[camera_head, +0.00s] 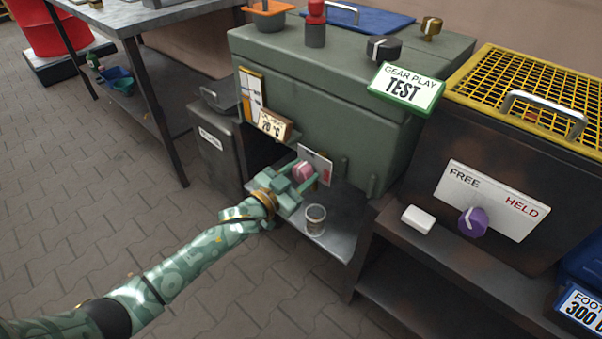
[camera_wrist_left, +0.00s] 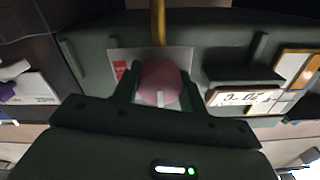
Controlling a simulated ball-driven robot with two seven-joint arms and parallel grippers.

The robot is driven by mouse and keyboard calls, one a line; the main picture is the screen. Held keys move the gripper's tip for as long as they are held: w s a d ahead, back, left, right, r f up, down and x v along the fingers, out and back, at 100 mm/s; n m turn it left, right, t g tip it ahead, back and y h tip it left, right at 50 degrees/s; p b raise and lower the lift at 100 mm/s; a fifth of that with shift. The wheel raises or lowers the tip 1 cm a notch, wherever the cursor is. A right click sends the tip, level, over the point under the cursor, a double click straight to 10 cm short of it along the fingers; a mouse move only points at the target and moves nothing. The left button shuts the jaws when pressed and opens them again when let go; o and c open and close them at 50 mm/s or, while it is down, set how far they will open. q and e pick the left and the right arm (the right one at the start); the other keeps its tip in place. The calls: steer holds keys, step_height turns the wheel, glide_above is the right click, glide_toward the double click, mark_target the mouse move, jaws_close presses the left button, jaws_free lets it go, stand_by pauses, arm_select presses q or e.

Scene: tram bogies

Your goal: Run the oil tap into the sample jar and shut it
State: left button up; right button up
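The oil tap's round pink knob (camera_head: 303,170) sits on a pale plate on the front of the green gear case. My left gripper (camera_head: 302,175) is at the knob, one finger on each side. In the left wrist view the knob (camera_wrist_left: 160,82) fills the gap between the fingers, and its white mark shows. A brass pipe (camera_wrist_left: 158,22) shows beyond the knob there. The sample jar (camera_head: 315,219), a small open cup, stands upright on the grey shelf below the tap. I cannot tell whether it holds oil. My right gripper is not in view.
The green case (camera_head: 310,90) carries a "GEAR PLAY TEST" sign (camera_head: 405,87). A small temperature display (camera_head: 274,125) juts out left of the tap. A purple knob (camera_head: 472,221) is on the dark case at right. Floor in front is clear.

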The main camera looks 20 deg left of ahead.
arm_select(q)
steer(key=m+p, duration=0.1)
steer(key=m, duration=0.2)
steer(key=shift+r+m, duration=0.15)
steer(key=shift+m, duration=0.45)
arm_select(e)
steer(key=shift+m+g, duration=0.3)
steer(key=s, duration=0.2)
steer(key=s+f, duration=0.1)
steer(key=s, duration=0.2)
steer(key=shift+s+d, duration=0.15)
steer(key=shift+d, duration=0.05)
arm_select(q)
steer(key=o, duration=1)
steer(key=shift+s, duration=0.1)
